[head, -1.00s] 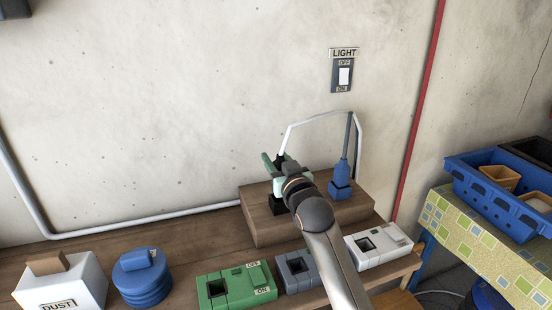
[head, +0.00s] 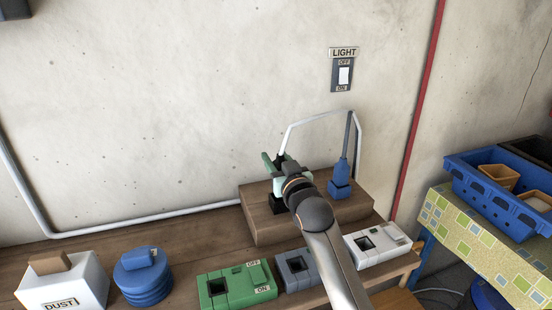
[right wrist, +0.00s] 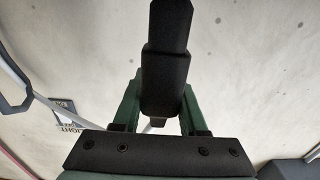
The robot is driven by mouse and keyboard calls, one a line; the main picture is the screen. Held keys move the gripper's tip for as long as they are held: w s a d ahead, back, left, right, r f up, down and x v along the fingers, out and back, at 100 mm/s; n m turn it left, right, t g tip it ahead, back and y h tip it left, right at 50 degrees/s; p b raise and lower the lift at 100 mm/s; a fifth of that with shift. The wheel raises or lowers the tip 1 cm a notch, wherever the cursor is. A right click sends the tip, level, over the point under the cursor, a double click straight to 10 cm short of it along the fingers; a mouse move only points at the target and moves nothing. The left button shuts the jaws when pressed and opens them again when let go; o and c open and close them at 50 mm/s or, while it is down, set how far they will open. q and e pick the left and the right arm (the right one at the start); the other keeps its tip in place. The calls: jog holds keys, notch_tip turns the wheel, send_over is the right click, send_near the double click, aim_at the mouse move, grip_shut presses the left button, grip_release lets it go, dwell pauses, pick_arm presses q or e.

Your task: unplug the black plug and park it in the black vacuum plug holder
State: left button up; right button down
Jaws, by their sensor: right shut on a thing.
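My right gripper (head: 275,164), with green fingers, is over the left part of the wooden block by the wall. It is shut on the black plug (right wrist: 165,75), which stands between the fingers in the right wrist view. In the head view the gripper and wrist mostly hide the plug. A black block (head: 278,205), which looks like the black plug holder, sits on the wooden block just below the gripper. I cannot tell whether the plug touches it. My left gripper is not in view.
A blue plug (head: 342,170) with a cord stands in a blue base (head: 340,190) to the right. Green (head: 234,287), grey-blue (head: 296,268) and white (head: 375,245) switched sockets line the bench in front, partly behind my arm. A white DUST box (head: 62,285) stands at left.

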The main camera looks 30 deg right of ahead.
jog(key=shift+p, duration=0.35)
jog(key=shift+f+b, duration=1.15)
jog(key=shift+f, duration=0.9)
jog(key=shift+c, duration=1.8)
grip_release()
jog(key=v, duration=1.2)
jog(key=shift+s+b, duration=0.3)
jog(key=shift+f, duration=0.1)
